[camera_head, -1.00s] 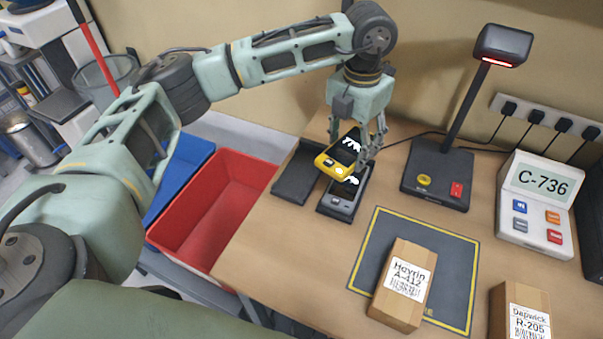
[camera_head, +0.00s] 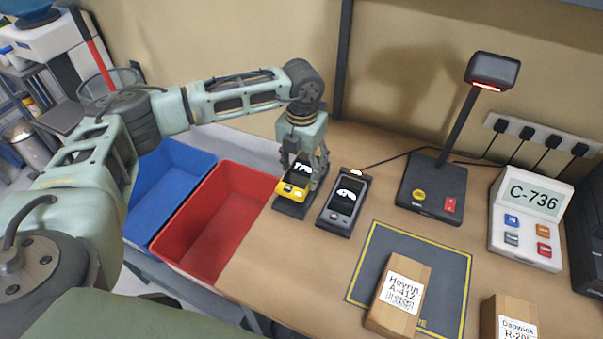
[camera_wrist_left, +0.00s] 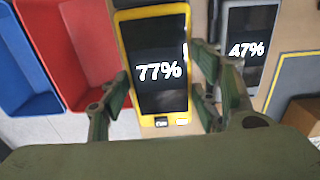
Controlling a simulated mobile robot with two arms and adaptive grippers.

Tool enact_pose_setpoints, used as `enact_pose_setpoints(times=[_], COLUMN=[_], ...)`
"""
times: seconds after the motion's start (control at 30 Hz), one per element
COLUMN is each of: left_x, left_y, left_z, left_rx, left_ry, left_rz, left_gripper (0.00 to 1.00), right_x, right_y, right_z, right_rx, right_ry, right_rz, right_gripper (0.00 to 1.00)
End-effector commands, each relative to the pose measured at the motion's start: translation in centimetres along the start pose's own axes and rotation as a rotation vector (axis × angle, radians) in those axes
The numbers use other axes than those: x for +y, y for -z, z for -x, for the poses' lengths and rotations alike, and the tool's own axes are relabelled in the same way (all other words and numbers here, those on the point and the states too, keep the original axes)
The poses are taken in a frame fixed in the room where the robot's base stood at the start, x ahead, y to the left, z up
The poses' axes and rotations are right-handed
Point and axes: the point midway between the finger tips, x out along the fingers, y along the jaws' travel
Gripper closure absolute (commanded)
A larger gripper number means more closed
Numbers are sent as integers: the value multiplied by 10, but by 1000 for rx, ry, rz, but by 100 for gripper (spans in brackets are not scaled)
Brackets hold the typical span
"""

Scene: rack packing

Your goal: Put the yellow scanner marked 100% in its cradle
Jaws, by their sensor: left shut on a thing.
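The yellow scanner (camera_head: 291,188) reads 77% in the left wrist view (camera_wrist_left: 160,70); I see no 100% reading. My left gripper (camera_head: 307,170) is shut on it, with fingers along both sides of the scanner in the left wrist view. The scanner is over the left dark cradle (camera_head: 289,210), whose lower end shows below it. I cannot tell whether it is seated or slightly above. A grey scanner (camera_head: 344,202) lies in the right-hand cradle beside it and reads 47% in the left wrist view (camera_wrist_left: 246,48). My right gripper is not in view.
A red bin (camera_head: 190,250) and a blue bin (camera_head: 150,215) stand left of the table. A lamp-like scanner stand (camera_head: 420,195), a C-736 console (camera_head: 525,245), a dark mat (camera_head: 440,255) and two cartons (camera_head: 385,318) (camera_head: 492,315) are to the right.

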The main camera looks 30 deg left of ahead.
Motion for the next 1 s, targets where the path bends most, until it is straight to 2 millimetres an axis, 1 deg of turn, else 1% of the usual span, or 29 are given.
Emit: enact_pose_setpoints(times=[0.13, 0.2, 0.3, 0.57, 0.67, 0.7, 0.9, 1.0], left_x=[1, 1, 0, 0, 0, 0, 0, 0], left_y=[2, 1, 1, 0, 0, 1, 1, 1], left_z=[-18, -28, -37, -40, -43, -43, -42, -42], left_rx=[6, 5, 3, 1, 2, 2, 2, 2], left_ry=[-2, -2, -1, 0, 0, -1, -1, -1], left_rz=[0, 2, 1, 1, 1, 1, 0, 0], left_gripper=[78, 78, 78, 78, 78, 41, 24, 24], right_x=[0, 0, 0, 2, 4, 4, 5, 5], right_y=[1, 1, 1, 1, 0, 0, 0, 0], right_z=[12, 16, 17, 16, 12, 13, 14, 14], right_rx=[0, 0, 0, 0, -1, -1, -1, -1], right_ry=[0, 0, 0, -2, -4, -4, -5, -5], right_rz=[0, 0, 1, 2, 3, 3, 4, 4], right_gripper=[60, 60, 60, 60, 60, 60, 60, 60])
